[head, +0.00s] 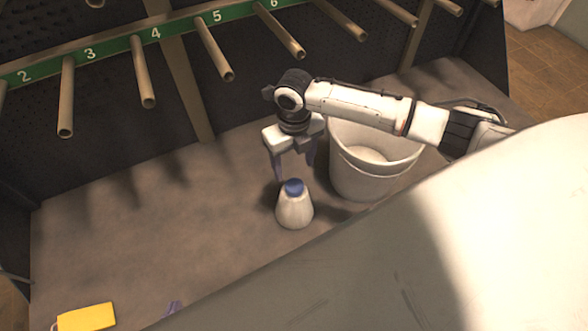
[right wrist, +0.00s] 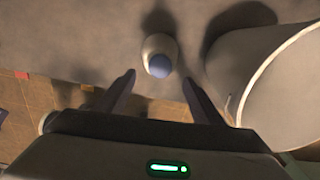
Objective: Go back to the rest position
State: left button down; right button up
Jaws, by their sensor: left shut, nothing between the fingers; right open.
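A white conical flask (head: 294,212) with a blue cap stands upright on the grey-brown table; it also shows in the right wrist view (right wrist: 158,46). My right gripper (head: 295,172) points down just above the flask, with its fingers spread and nothing held. In the right wrist view the flask lies ahead between the two fingertips (right wrist: 158,78). Of my left gripper (head: 173,308), only a small purple fingertip part shows at the bottom edge of the head view. It is shut and empty, and the rest is hidden behind a large pale part in the foreground.
A white bucket (head: 370,178) stands close to the right of the flask. A green numbered rail (head: 120,50) with several protruding pegs crosses the back. A yellow tag-like object (head: 86,317) lies at the front left. The table's left middle (head: 130,235) is clear.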

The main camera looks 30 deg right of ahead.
jog(key=shift+r, duration=0.95)
jog(key=s+a+f+m+t+y+p, duration=0.2)
jog(key=s+a+m, duration=0.2)
jog(key=a+m, duration=0.35)
jog(key=s+a+f+m+t+y+p, duration=0.2)
jog(key=s+a+m+y, duration=0.15)
jog(key=a+m, duration=0.4)
jog(key=s+d+r+m+t+h+p, duration=0.3)
jog(key=s+d+m, duration=0.4)
jog(key=m, duration=1.2)
jog(key=s+t, duration=0.1)
jog(key=s, duration=0.2)
jog(key=shift+d+r+t, duration=0.3)
jog(key=shift+d, duration=0.1)
